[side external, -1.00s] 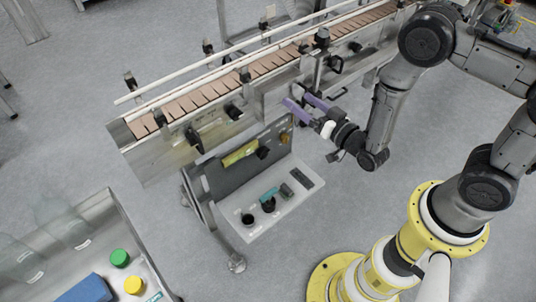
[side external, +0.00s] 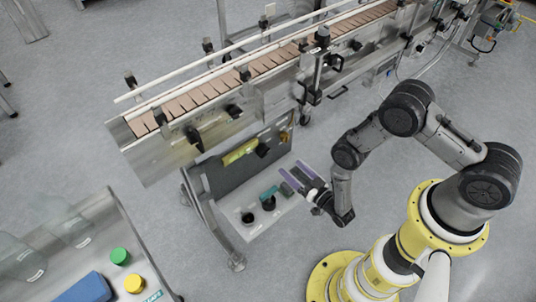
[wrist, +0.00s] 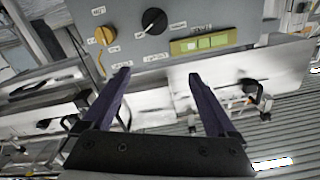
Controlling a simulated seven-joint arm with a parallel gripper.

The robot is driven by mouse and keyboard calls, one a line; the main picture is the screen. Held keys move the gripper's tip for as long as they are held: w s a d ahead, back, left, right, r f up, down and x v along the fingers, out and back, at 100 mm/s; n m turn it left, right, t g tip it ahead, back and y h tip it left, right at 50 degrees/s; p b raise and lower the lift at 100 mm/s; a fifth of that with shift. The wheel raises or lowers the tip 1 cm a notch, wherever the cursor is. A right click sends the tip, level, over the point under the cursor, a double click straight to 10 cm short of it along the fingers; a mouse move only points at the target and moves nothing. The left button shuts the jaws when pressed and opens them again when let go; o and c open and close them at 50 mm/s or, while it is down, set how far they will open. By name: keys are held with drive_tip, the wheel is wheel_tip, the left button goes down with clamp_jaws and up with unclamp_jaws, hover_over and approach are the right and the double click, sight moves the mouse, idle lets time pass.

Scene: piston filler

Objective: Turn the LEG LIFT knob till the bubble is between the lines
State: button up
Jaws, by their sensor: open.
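A grey upright panel (side external: 235,172) carries a yellow-green level vial (side external: 240,152), a black knob (side external: 262,150) and an orange knob (side external: 285,136). The wrist view shows the same orange knob (wrist: 105,36), black knob (wrist: 154,21) and vial (wrist: 204,42) beyond my fingers. The labels are too small to read surely, so I cannot tell which knob is LEG LIFT. The vial has lighter segments, but the bubble's place between the lines is unclear. My gripper (side external: 290,167) is open and empty, with purple fingers (wrist: 159,72) apart from the panel, over the shelf's right end.
A pale shelf (side external: 240,232) below the panel bears two black knobs (side external: 268,204) and a teal label. A conveyor (side external: 200,98) runs behind the panel. At lower left, a tray (side external: 120,225) holds green and yellow round items and a blue block. Grey floor is open around the panel.

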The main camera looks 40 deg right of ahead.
approach(264, 153)
drive_tip(key=w, duration=0.8)
drive_tip(key=shift+w+d+r, duration=0.15)
drive_tip(key=shift+w+d, duration=0.1)
drive_tip(key=shift+d, duration=0.1)
drive_tip(key=c, duration=1.4)
drive_tip(key=shift+o, duration=0.2)
drive_tip(key=n, duration=0.6)
drive_tip(key=shift+a+n, duration=0.15)
drive_tip(key=shift+n, duration=0.15)
drive_tip(key=n, duration=0.5)
drive_tip(key=shift+a+n, duration=0.1)
drive_tip(key=shift+n, duration=0.2)
